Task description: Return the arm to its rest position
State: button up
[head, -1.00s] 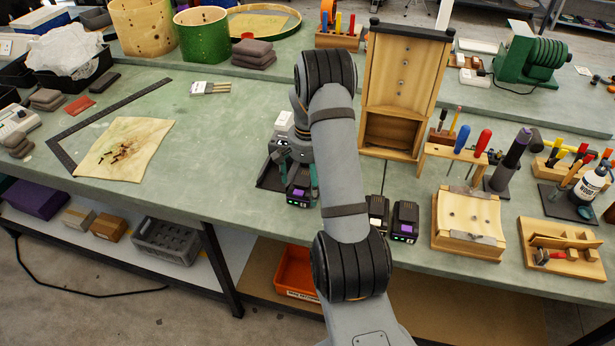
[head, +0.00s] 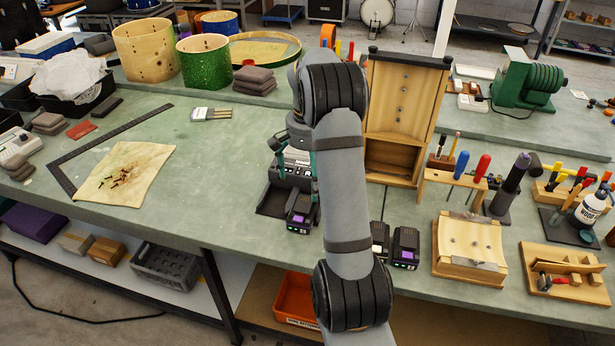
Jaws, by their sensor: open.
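My gripper (head: 295,160) is partly hidden behind my own arm. Its teal fingers are spread apart, one on each side, above the battery charger area, and I see nothing held between them. Below it, a black charger or dock (head: 270,205) sits on the green bench, with a black and purple battery (head: 301,212) at its front right. My arm comes up from the bottom middle, bends at the top and reaches down behind itself.
Two more batteries (head: 404,247) stand right of my forearm. A wooden cabinet (head: 396,120) rises close to the right of my arm. A tool rack (head: 452,183) and a wooden cradle (head: 468,250) stand further right. The bench left of the charger is clear up to a stained cloth (head: 124,173).

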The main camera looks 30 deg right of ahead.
aim_at(308, 207)
notch_tip(308, 207, down, 13)
jog(key=shift+f, duration=0.1)
notch_tip(308, 207, up, 3)
jog(key=shift+w, duration=0.1)
jog(key=shift+r, duration=0.6)
